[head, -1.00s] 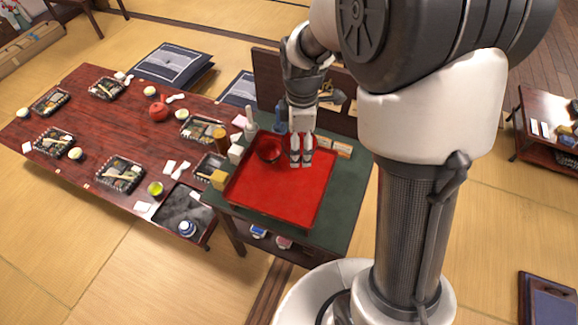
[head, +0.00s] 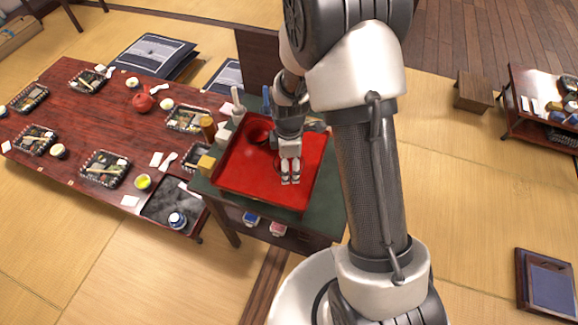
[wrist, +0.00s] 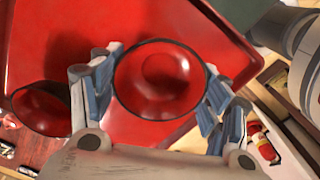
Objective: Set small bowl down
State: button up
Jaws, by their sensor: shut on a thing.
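The small bowl (wrist: 160,78), red and glossy with a dark rim, is between my gripper's fingers in the wrist view. My gripper (wrist: 158,92) is shut on it, with finger pads against opposite sides of the rim. In the head view my gripper (head: 290,180) points down over the right part of the red tray (head: 250,183); the held bowl is largely hidden there. The bowl's height above the tray is hard to tell. A second red bowl (head: 257,132) stands in the tray's far left part; it also shows at left in the wrist view (wrist: 42,108).
The tray lies on a dark green-topped cabinet (head: 318,200). Bottles and small boxes, including a yellow box (head: 206,165), line its left and far edges. A long red-brown table (head: 75,125) with several bento boxes stands at left. The tray's near part is bare.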

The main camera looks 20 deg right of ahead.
jog(key=shift+f, duration=0.55)
jog(key=shift+f, duration=0.15)
jog(key=o, duration=1.1)
jog(key=s+r+m+t+p, duration=0.1)
jog(key=s+r+m+p, duration=0.15)
jog(key=r, duration=1.05)
jog(key=s+r+m+t+p, duration=0.1)
jog(key=s+r+m, duration=0.3)
jog(key=r, duration=0.9)
jog(key=s+r+m+t, duration=0.1)
jog(key=s+r+m, duration=0.1)
jog(key=s+m, duration=0.1)
jog(key=s+r+m, duration=0.3)
jog(key=s, duration=0.3)
jog(key=s+r+m+t, duration=0.1)
jog(key=s+r+m, duration=0.1)
jog(key=s, duration=0.3)
jog(key=shift+s+d+r+m+t, duration=0.25)
jog(key=shift+r+m+t, duration=0.1)
jog(key=shift+m, duration=0.3)
